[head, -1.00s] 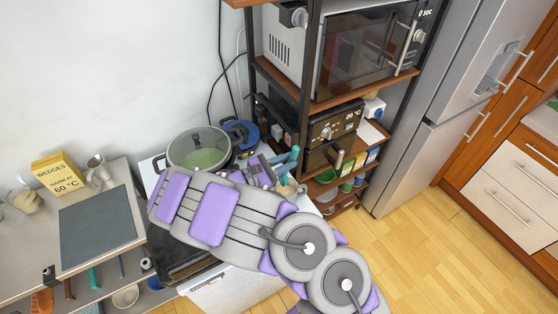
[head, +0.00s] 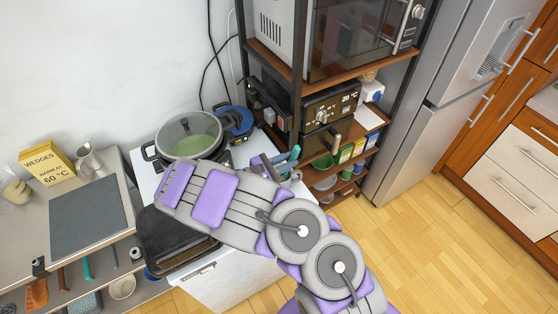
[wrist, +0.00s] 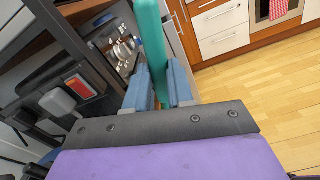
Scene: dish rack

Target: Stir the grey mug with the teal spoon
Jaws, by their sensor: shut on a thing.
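A teal spoon handle (wrist: 152,45) stands up between the blue-grey fingers of my gripper (wrist: 158,92) in the wrist view, and the fingers are shut on it. In the head view my gripper (head: 283,168) is at the right side of the stove top, with the teal handle (head: 295,154) showing at its tip. The spoon's bowl end is hidden. A grey mug (head: 88,160) with a handle stands on the left counter, beside a yellow box, well away from my gripper. Its inside cannot be made out.
A lidded pot (head: 188,137) with green contents sits on the stove behind my arm, with a blue pan (head: 236,120) beside it. A black tray (head: 172,243) lies in front. A shelf rack (head: 300,70) with a microwave and toaster oven stands close right of my gripper.

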